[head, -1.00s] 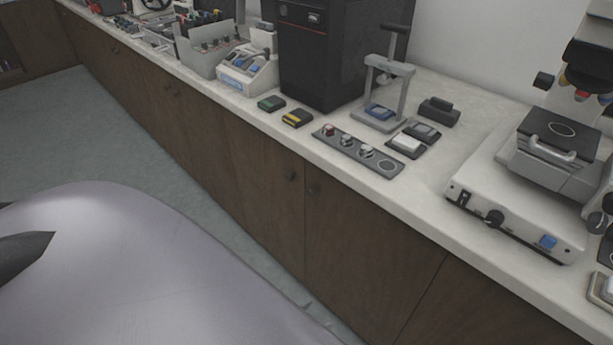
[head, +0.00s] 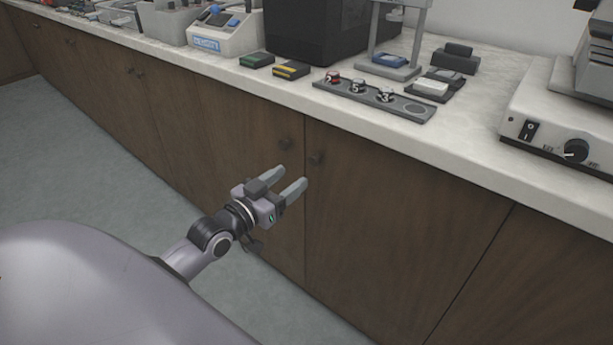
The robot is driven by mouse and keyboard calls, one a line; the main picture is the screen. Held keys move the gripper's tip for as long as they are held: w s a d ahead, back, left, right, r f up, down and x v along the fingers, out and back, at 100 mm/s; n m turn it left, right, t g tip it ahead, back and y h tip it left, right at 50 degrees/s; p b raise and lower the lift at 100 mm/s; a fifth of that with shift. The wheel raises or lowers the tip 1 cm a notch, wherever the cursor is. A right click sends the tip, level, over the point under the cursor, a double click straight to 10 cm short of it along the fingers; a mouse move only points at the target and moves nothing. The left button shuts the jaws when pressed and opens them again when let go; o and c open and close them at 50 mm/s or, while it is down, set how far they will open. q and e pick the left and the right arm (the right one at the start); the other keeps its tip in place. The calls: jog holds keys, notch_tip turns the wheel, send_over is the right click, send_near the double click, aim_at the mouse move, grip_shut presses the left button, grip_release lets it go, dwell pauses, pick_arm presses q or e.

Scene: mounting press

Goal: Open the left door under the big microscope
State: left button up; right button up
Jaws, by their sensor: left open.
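Brown wooden cabinet doors run under the counter, and they look shut. A door with a small dark round knob (head: 285,143) at its upper right stands left of a vertical seam. The door right of the seam (head: 390,215) has a similar knob (head: 316,158) at its upper left. My left gripper (head: 291,178) is open and empty, its two grey fingers pointing up and right, just below the two knobs in the picture. I cannot tell whether it touches the door. The big microscope's white base (head: 550,125) shows at the right edge; its top is cut off. My right gripper is not in view.
The pale counter (head: 470,135) overhangs the doors. Grey floor (head: 60,150) is free at the left.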

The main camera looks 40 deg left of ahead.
aim_at(312, 163)
pick_arm(q)
jog(key=shift+w+d+b, duration=0.15)
jog(key=shift+w+b, duration=0.2)
jog(key=shift+w, duration=1.35)
jog(key=shift+w+d+b, duration=0.15)
jog(key=shift+w+b, duration=0.2)
jog(key=shift+w, duration=1.35)
grip_shut()
